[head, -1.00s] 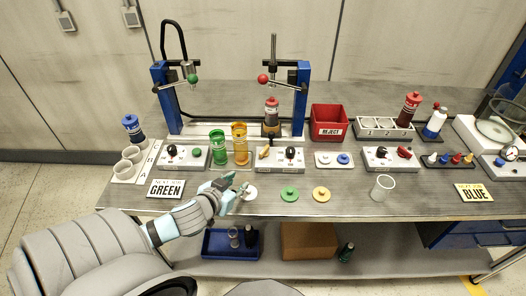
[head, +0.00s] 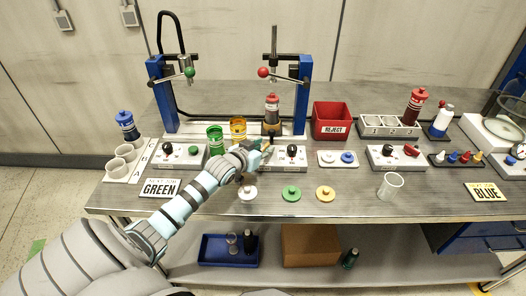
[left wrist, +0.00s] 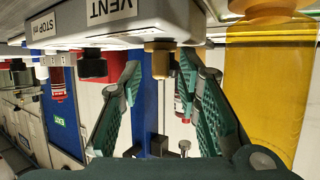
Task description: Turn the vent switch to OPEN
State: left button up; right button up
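The white control box (head: 291,163) stands mid-bench with a black knob (head: 293,153) on it. In the left wrist view, which is upside down, the box (left wrist: 180,20) bears a VENT label (left wrist: 108,13). The brass-coloured vent switch (left wrist: 160,58) sticks out near that label. The black knob (left wrist: 93,66) is beside it. My left gripper (left wrist: 158,78) is open, with its green ridged fingers on either side of the brass switch. Contact cannot be told. In the head view, my left gripper (head: 262,150) covers the switch. My right gripper is not in view.
A yellow container (head: 238,128) stands close to my left gripper, and a green one (head: 215,138) is left of it. Another switch box (head: 180,155) is farther left. White, green (head: 291,194) and orange discs lie in front. A red REJECT bin (head: 332,118) stands behind.

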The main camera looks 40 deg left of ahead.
pick_arm(q)
jog(key=shift+c, duration=0.6)
jog(key=shift+a, duration=0.1)
grip_shut()
jog(key=shift+a+f+m+h+b, duration=0.1)
jog(key=shift+f+m+h+b, duration=0.2)
jog(key=shift+b, duration=0.4)
jog(key=shift+r+m+h+b, duration=0.15)
jog(key=shift+m+h+b, duration=0.15)
jog(key=shift+h+b, duration=0.15)
jog(key=shift+o, duration=0.6)
grip_release()
jog(key=shift+r, duration=0.1)
jog(key=shift+d, duration=0.25)
jog(key=shift+r, duration=0.1)
